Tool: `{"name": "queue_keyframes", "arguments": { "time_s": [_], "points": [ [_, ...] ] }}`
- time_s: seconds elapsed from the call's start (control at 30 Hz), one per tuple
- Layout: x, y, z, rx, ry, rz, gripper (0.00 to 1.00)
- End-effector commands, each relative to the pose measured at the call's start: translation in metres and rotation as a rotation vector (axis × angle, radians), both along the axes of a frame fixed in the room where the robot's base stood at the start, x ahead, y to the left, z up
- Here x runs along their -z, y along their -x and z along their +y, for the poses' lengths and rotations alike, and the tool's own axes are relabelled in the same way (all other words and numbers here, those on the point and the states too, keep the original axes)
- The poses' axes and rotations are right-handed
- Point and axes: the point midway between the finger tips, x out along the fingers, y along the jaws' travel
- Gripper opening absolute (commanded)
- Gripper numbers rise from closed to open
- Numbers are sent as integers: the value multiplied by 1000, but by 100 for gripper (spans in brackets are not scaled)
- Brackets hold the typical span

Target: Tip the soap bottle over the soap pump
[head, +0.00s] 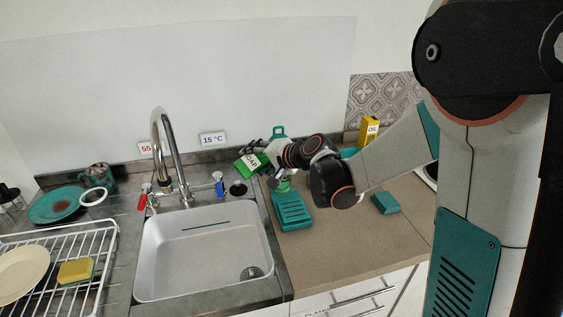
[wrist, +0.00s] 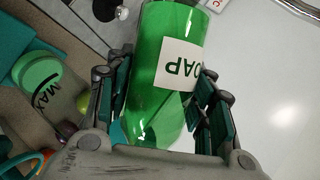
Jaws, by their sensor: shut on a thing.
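The green soap bottle (head: 247,166) with a white SOAP label is in my gripper (head: 262,158), tilted well over, above the counter right of the faucet. In the wrist view the bottle (wrist: 158,85) lies between both fingers of my gripper (wrist: 165,105), which are shut on it. A small dark round fitting (head: 238,188) at the sink's back right corner looks like the soap pump. It is below and slightly left of the bottle, with a gap between. I cannot tell whether any soap is flowing.
The faucet (head: 168,150) and blue handle (head: 219,183) stand left of the bottle. A green container (wrist: 40,82) marked MAX is near my gripper. A teal ribbed object (head: 292,211) lies on the right counter. The sink basin (head: 200,250) is empty.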

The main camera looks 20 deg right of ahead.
Motion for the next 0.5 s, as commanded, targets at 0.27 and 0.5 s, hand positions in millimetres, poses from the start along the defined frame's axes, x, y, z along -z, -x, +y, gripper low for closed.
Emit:
{"name": "queue_keyframes", "arguments": {
  "time_s": [0.27, 0.5],
  "points": [
    [3, 0, 0, 0, -22, 7, 15],
    [6, 0, 1, 0, -42, 14, 15]
  ]
}}
